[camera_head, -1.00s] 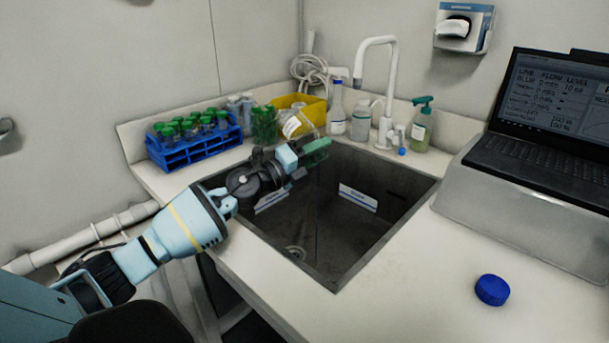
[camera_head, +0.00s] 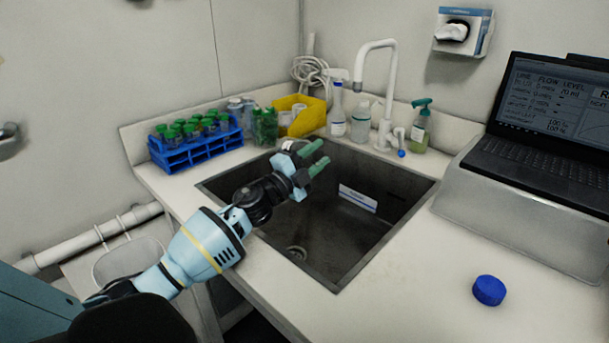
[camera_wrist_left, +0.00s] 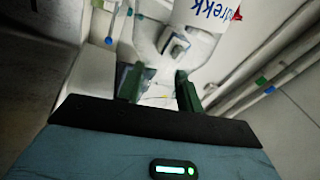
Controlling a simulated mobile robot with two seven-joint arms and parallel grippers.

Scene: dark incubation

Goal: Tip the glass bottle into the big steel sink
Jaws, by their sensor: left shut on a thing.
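The glass bottle (camera_wrist_left: 203,14) shows at the top of the left wrist view, with a white label and clear glass below it. My left gripper (camera_head: 318,160) is shut on it; its green fingers (camera_wrist_left: 158,85) stand on either side of the bottle's lower part in that view. In the head view the hand is over the back left part of the big steel sink (camera_head: 325,235). Only a small pale and dark part beside the hand looks like the bottle there; the rest is hidden. I cannot see its mouth or any liquid. My right gripper is out of view.
A blue tube rack (camera_head: 190,160), a yellow bin (camera_head: 312,116), several bottles and a white tap (camera_head: 390,95) line the back. A sign (camera_head: 357,198) is on the sink wall. A laptop (camera_head: 550,125) and blue cap (camera_head: 489,290) are right.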

